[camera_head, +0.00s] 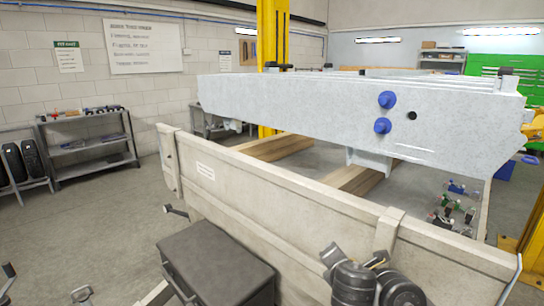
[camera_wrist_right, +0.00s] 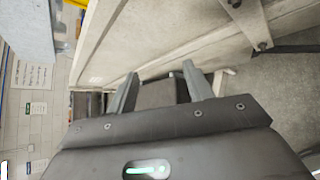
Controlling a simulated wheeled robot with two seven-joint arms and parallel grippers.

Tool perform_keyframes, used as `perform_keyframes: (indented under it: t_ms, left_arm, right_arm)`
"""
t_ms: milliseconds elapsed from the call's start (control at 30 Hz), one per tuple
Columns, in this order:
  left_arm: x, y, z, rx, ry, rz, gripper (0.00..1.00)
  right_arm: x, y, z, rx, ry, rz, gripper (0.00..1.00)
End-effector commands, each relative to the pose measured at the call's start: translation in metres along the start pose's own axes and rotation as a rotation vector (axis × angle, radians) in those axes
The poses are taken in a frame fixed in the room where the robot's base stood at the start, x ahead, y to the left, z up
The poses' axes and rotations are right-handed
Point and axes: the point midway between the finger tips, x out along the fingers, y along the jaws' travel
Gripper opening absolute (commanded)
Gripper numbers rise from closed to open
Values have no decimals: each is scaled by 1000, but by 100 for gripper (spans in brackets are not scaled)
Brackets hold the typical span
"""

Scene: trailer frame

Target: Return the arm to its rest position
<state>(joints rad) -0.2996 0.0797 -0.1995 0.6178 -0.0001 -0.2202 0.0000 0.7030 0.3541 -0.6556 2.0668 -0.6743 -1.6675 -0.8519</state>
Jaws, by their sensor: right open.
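My right arm (camera_head: 365,285) shows at the bottom of the head view, in front of the beige side panel. In the right wrist view my right gripper (camera_wrist_right: 160,72) has its two fingers spread apart with nothing held between them. The grey trailer beam (camera_head: 300,110) lies beyond the panel in the head view. Two blue round parts (camera_head: 387,100) sit on it, one above the other, beside a dark hole (camera_head: 412,115). My left gripper cannot be made out in either view.
The beige panel (camera_head: 260,185) runs across the front, and also fills much of the right wrist view (camera_wrist_right: 150,40). A dark box (camera_head: 215,262) stands before it. A shelf (camera_head: 88,140) and tyres stand at the left wall. Open floor (camera_head: 110,215) lies between.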

Motion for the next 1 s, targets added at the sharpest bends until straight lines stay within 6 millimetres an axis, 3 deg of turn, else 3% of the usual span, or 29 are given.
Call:
perform_keyframes:
  t_ms: [33, 100, 300, 400, 600, 1000]
  left_arm:
    - [0, 0, -2, 0, 3, 0, 36]
    - [0, 0, -2, 0, 4, 0, 36]
    - [0, 0, -2, 0, 4, 0, 36]
    - [0, 0, -2, 0, 4, 0, 36]
    - [0, 0, -2, 1, 3, 0, 36]
    - [2, 0, -1, 1, 2, 1, 36]
  right_arm:
    - [-4, -27, -26, 128, 65, -41, 51]
    - [-12, -60, -55, 325, 134, -102, 51]
    - [-50, -160, -117, 894, 227, -348, 51]
    - [-76, -209, -138, 1162, 208, -486, 51]
    - [-121, -279, -156, 1529, 100, -689, 51]
    - [-191, -369, -168, 1936, -177, -919, 51]
